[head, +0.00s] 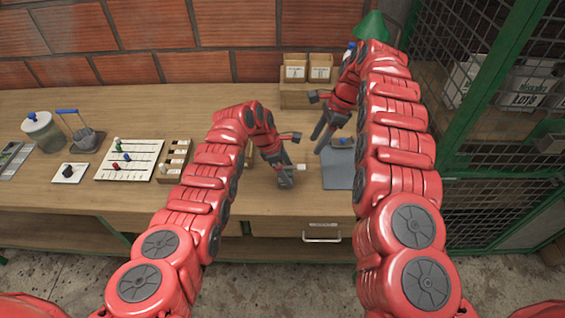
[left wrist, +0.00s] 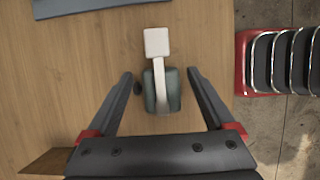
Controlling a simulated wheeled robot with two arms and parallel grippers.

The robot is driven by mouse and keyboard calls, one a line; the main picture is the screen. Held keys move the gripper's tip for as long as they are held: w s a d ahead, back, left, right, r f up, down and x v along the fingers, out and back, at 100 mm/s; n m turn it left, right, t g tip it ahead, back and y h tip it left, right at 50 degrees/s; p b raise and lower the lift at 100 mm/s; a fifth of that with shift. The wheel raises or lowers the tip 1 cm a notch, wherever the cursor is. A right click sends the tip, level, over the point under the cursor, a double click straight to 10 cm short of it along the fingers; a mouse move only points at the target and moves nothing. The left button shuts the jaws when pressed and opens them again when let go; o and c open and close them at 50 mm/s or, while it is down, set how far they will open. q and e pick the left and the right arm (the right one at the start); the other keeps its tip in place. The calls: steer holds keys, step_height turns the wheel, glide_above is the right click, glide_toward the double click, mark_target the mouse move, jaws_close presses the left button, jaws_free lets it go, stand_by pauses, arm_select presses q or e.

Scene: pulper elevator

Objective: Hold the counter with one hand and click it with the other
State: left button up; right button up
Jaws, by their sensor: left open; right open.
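A small grey-green rounded body with a white lever or tab, apparently the counter (left wrist: 174,97), lies on the wooden bench. The left wrist view shows it between the spread fingers of my left gripper (left wrist: 160,85), with space on both sides. In the head view only its white part (head: 301,167) shows, right beside my left gripper (head: 286,181), which hides the rest. A small dark oval shows just left of the body in the left wrist view. My right gripper (head: 322,140) is open and empty above the bench, at the left edge of a grey-blue mat.
The grey-blue mat (head: 340,172) bears a small item (head: 343,142) too small to tell. Two labelled boxes (head: 307,68) stand at the back. A pegged board (head: 130,160), slotted wooden block (head: 174,158) and jar (head: 42,131) are left. A green mesh cage (head: 492,90) closes the right.

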arm_select(q)
steer(key=shift+d+f, duration=0.25)
steer(key=shift+f, duration=0.35)
steer(key=c, duration=1.4)
arm_select(e)
jaws_close()
stand_by(0.6)
